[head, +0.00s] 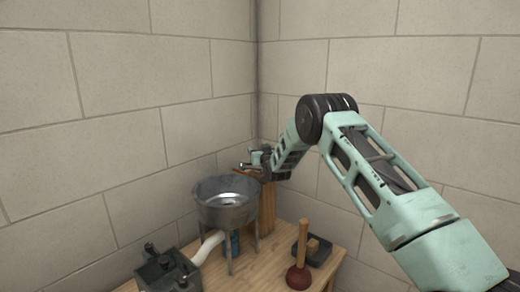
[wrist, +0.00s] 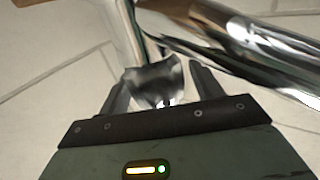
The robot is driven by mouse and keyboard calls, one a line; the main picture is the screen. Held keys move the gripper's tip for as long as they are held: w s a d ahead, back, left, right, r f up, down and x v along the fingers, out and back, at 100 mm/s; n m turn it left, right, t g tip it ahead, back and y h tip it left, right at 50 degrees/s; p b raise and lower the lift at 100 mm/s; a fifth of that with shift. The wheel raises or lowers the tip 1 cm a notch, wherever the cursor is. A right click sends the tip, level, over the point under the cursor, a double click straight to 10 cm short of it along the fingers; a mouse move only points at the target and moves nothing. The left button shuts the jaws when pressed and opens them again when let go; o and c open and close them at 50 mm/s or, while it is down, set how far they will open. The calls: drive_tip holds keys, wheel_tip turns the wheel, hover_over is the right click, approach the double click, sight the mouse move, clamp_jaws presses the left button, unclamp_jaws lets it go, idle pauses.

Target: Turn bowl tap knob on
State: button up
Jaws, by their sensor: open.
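A metal bowl (head: 226,204) stands on legs on the wooden table, near the wall corner. My gripper (head: 256,160) is just above and behind the bowl's right rim, at the tap, whose details are small and partly hidden there. In the wrist view my gripper (wrist: 160,82) is open. A shiny metal knob-like piece (wrist: 157,78) sits between its two fingers, with a gap visible on the right side. Whether a finger touches it I cannot tell. A thick chrome pipe (wrist: 255,45) runs across the upper right, and a thinner chrome stem (wrist: 122,35) rises above the knob.
A plunger (head: 299,272) stands on the wooden table (head: 262,268), right of the bowl. A dark flat object (head: 314,250) lies behind it. A dark grey box-like fixture (head: 167,272) is at the front left, beside a white pipe (head: 209,246). Block walls close in behind.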

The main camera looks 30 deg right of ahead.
drive_tip(key=c, duration=1)
